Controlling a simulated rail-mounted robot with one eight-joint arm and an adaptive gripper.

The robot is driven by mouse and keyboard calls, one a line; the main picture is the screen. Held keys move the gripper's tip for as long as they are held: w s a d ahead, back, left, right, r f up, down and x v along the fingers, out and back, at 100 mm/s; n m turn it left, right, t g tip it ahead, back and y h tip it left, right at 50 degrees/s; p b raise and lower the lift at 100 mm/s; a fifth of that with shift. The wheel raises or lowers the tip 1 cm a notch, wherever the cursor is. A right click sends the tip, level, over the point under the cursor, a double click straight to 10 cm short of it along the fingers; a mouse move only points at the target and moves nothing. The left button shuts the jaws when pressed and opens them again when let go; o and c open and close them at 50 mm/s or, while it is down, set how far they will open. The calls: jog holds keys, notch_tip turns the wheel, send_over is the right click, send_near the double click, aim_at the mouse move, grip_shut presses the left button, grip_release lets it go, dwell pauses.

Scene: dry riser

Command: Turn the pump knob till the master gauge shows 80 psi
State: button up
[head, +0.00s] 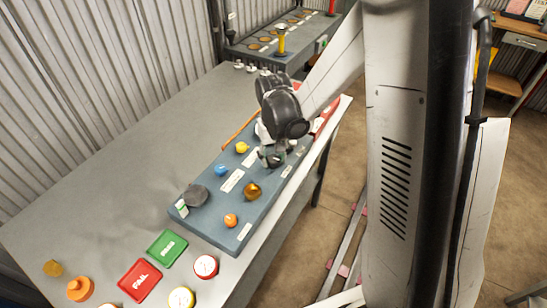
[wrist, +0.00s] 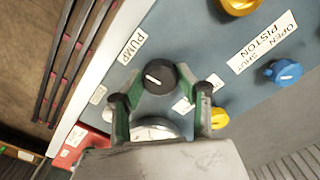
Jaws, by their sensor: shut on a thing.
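The pump knob (wrist: 158,77) is black with a white pointer mark, beside the PUMP label (wrist: 131,48) in the wrist view. My gripper (wrist: 161,98) is shut on it, with one green-padded finger on each side. A round, pale-faced gauge (wrist: 154,127) sits just below the knob, partly covered by my gripper body. Its reading cannot be made out, and I cannot tell if it is the master gauge. In the head view my gripper (head: 271,158) is down at the far end of the blue-grey panel (head: 208,224) and hides the knob.
The panel also carries a yellow knob (head: 242,147), a blue knob (head: 221,170), a gold knob (head: 252,191), an orange knob (head: 231,220) and a dark round piece (head: 195,195). A green plate (head: 167,248) and red FAIL plate (head: 139,281) lie nearer.

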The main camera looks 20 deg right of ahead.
aim_at(273, 158)
jog(key=m+b, duration=0.2)
jog(key=shift+f+m+b, duration=0.2)
jog(key=shift+m+b, duration=0.1)
jog(key=shift+r+m+b, duration=0.2)
jog(key=shift+m+b, duration=0.45)
jog(key=shift+m, duration=0.55)
jog(key=o, duration=1.1)
jog(key=shift+o, duration=0.2)
notch_tip(273, 158, up, 12)
